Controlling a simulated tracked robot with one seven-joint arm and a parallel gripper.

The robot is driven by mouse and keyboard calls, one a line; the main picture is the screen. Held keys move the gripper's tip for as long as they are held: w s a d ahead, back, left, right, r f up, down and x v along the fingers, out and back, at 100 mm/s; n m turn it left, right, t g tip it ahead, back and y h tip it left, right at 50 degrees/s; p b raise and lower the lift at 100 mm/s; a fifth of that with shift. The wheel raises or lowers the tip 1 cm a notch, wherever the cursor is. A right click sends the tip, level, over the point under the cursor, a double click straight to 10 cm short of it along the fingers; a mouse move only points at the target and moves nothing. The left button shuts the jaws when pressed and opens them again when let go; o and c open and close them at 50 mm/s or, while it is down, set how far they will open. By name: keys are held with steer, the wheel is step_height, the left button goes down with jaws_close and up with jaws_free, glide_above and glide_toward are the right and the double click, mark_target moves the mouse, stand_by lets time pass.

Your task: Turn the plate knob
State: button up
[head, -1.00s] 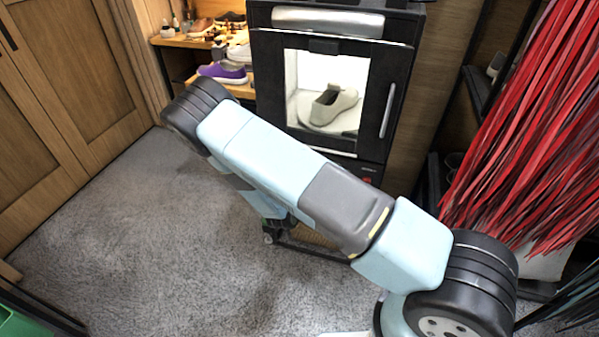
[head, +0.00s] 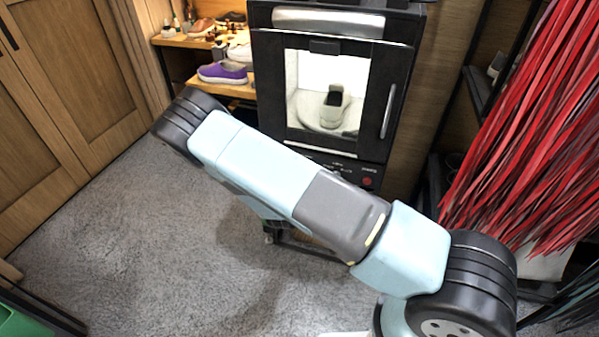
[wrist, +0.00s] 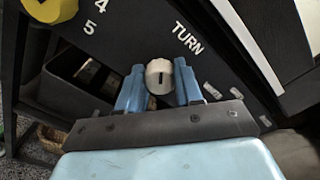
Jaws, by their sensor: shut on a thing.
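The plate knob (wrist: 159,75) is a pale round knob with a dark line, beside the word TURN on a black panel in the wrist view. My gripper (wrist: 159,83) has its two blue fingers on either side of this knob, shut on it. In the head view my arm hides the knob and gripper. Behind the window of the black cabinet (head: 262,85), a pale shoe (head: 333,106) stands on a round plate (head: 304,106), seen roughly end-on.
A red button (head: 367,182) is on the cabinet's lower panel. A shelf with a purple shoe (head: 222,72) stands to the left. Red strips (head: 530,120) hang at the right.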

steer(key=shift+a, duration=0.4)
steer(key=o, duration=0.7)
steer(key=shift+w, duration=0.1)
steer(key=o, duration=0.3)
steer(key=shift+d, duration=0.2)
steer(key=v, duration=1.4)
steer(key=shift+w, duration=0.1)
